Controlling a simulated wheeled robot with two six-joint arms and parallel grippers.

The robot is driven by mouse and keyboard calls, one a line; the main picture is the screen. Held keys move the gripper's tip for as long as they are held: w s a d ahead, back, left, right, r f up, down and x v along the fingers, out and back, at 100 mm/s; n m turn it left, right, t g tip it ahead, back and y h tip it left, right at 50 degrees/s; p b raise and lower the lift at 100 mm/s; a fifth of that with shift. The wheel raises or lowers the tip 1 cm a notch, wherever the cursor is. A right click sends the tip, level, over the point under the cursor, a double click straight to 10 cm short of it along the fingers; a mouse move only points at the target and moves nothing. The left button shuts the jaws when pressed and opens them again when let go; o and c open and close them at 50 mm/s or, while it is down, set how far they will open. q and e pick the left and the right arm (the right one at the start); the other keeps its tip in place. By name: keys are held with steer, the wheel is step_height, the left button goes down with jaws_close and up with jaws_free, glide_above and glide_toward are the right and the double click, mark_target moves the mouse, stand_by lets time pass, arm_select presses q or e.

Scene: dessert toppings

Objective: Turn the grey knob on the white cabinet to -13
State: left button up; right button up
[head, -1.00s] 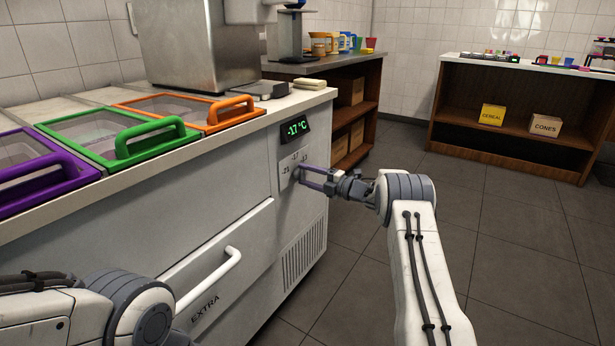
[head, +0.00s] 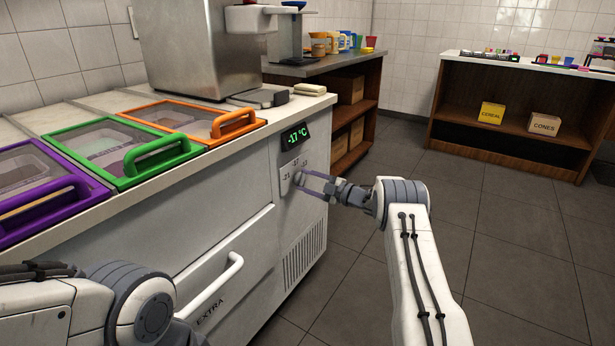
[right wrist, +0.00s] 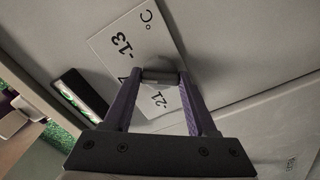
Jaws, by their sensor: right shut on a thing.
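The white cabinet (head: 255,183) stands at the left, with a dark display (head: 295,136) reading -17 °C in green. Below it is a white label plate (head: 285,174); in the right wrist view the plate (right wrist: 122,45) shows -13, -21 and a partly covered mark. The grey knob (right wrist: 160,75) sits at the plate between the fingertips of my right gripper (right wrist: 161,82). That gripper, also in the head view (head: 301,181), is shut on the knob with its purple-grey fingers. The knob's pointer cannot be made out. My left arm is at lower left; its gripper is out of view.
Lidded bins with purple, green (head: 120,152) and orange (head: 190,120) frames line the cabinet top. A drawer handle (head: 212,286) juts out below. A wooden shelf (head: 352,115) stands behind the cabinet. The tiled floor to the right is clear.

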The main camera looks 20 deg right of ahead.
steer(key=m+p, duration=0.1)
steer(key=m, duration=0.4)
steer(key=shift+d+p, duration=0.1)
steer(key=shift+p, duration=0.3)
steer(key=shift+m, duration=0.3)
steer(key=o, duration=1.4)
steer(key=shift+c, duration=0.2)
steer(key=p+v, duration=0.2)
steer(key=v, duration=0.8)
steer(key=shift+p, duration=0.35)
steer(key=shift+s+d, duration=0.1)
steer(key=shift+d, duration=0.05)
